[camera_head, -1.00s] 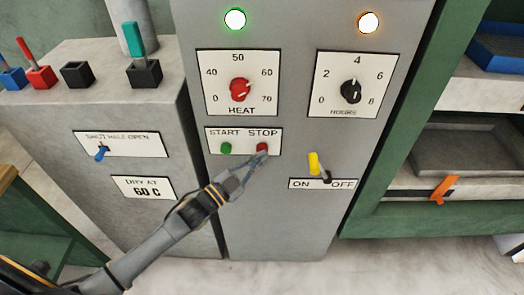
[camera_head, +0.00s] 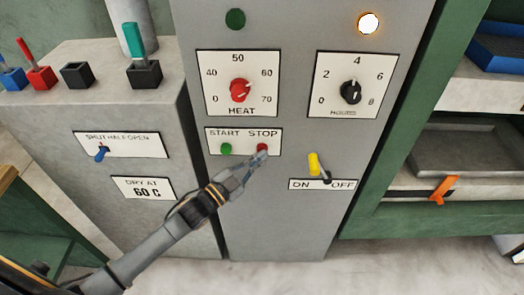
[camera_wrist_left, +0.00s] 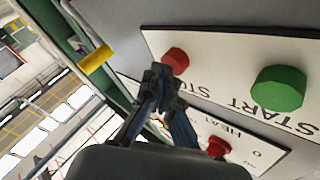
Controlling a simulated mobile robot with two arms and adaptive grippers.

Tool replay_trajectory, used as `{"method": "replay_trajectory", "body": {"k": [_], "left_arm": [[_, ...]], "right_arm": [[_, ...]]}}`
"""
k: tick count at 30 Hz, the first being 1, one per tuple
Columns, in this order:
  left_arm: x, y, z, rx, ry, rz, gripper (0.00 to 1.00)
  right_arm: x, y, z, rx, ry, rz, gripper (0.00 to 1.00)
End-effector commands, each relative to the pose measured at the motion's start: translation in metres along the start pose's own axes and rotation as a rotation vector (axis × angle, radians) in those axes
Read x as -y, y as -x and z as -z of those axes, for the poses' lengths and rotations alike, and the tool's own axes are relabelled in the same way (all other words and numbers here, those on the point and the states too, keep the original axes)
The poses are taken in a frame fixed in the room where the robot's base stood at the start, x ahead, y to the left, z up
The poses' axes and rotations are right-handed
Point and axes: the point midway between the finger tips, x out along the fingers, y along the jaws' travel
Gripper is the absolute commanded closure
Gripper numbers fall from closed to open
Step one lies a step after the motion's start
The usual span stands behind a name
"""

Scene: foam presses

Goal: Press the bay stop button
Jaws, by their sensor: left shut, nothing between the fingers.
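The red STOP button (camera_head: 262,148) sits on the START/STOP plate (camera_head: 243,141) of the grey cabinet, to the right of the green START button (camera_head: 226,149). My left gripper (camera_head: 260,158) is shut and empty, its fingertips at the lower edge of the STOP button. In the left wrist view the red button (camera_wrist_left: 175,61) is just past the closed fingertips (camera_wrist_left: 162,78); they look to be touching or nearly so. The green lamp (camera_head: 235,19) above the heat dial is dark. The orange lamp (camera_head: 368,23) is lit. My right gripper is out of view.
The red HEAT knob (camera_head: 240,90) and black HOURS knob (camera_head: 351,92) are above. The yellow-handled ON/OFF lever (camera_head: 314,163) juts out right of the gripper. A lower grey box with a blue lever (camera_head: 102,153) stands left. Green shelving (camera_head: 420,222) is at right.

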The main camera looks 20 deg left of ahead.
Motion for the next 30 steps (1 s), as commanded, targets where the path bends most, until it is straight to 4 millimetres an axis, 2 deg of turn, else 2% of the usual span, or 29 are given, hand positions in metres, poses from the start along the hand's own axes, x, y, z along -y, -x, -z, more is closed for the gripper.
{"method": "replay_trajectory", "body": {"k": [9, 20, 30], "left_arm": [[-0.008, 0.011, 0.008, 0.002, 0.001, 0.000, 1.00], [-0.010, 0.014, 0.010, 0.001, 0.001, 0.000, 1.00], [-0.026, 0.037, 0.028, 0.002, 0.003, 0.000, 1.00]], "right_arm": [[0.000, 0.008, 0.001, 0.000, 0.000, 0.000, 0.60], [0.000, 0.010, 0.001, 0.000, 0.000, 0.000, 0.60], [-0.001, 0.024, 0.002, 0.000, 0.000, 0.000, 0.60]]}}
